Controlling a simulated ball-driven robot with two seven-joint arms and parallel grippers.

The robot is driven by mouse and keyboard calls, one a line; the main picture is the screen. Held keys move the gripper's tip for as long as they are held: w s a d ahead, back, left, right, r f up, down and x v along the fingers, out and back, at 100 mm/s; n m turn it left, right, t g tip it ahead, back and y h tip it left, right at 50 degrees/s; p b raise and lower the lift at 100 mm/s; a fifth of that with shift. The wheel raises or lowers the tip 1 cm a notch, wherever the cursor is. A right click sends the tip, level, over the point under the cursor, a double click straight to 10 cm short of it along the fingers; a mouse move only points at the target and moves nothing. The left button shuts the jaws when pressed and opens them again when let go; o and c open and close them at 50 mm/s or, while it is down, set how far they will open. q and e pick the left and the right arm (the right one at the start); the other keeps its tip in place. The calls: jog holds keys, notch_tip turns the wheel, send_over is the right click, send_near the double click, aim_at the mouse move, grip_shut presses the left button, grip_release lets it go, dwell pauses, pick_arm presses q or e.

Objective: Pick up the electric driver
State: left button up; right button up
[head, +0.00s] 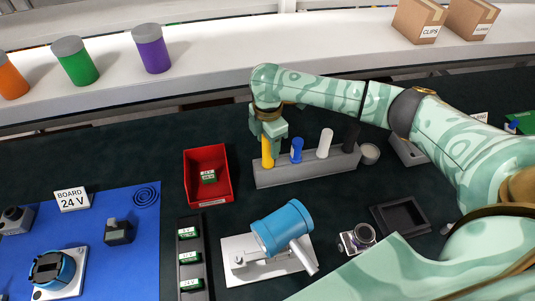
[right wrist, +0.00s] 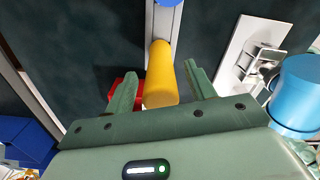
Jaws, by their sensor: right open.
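A grey rack (head: 300,173) stands on the dark table and holds a row of upright tools. The yellow handle (head: 267,156) is at its left end, then a blue handle (head: 297,150), a white handle (head: 325,143) and a black one (head: 351,136). No label shows which is the electric driver. My right gripper (head: 268,132) is open, directly above the yellow handle. In the right wrist view the yellow handle (right wrist: 161,72) lies between the two spread fingers, with a gap visible on the right side. The left gripper is not in view.
A red bin (head: 208,200) with a small green-and-white part sits left of the rack. A blue cylinder (head: 282,228) on a white base stands in front. A black tray (head: 400,216) and a grey cup (head: 370,153) are to the right. Dark table is clear behind the rack.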

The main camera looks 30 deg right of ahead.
jog(key=shift+r, duration=0.15)
jog(key=c, duration=1.1)
notch_tip(320, 180, up, 10)
jog(key=p, duration=0.4)
jog(key=m, duration=0.2)
jog(key=shift+a+m, duration=0.1)
jog(key=shift+m, duration=0.2)
jog(key=s+a+r+m, duration=0.1)
jog(key=s+r+m, duration=0.1)
jog(key=s+m, duration=0.3)
jog(key=s+a+r+m, duration=0.1)
jog(key=s+m, duration=0.3)
jog(key=m, duration=0.1)
jog(key=s+a+r+m, duration=0.1)
jog(key=s+r+m, duration=0.1)
jog(key=s+m, duration=0.3)
jog(key=shift+s+a+r+m+b, duration=0.3)
jog(key=shift+s+r+m, duration=0.05)
jog(key=shift+m, duration=0.15)
jog(key=shift+r, duration=0.1)
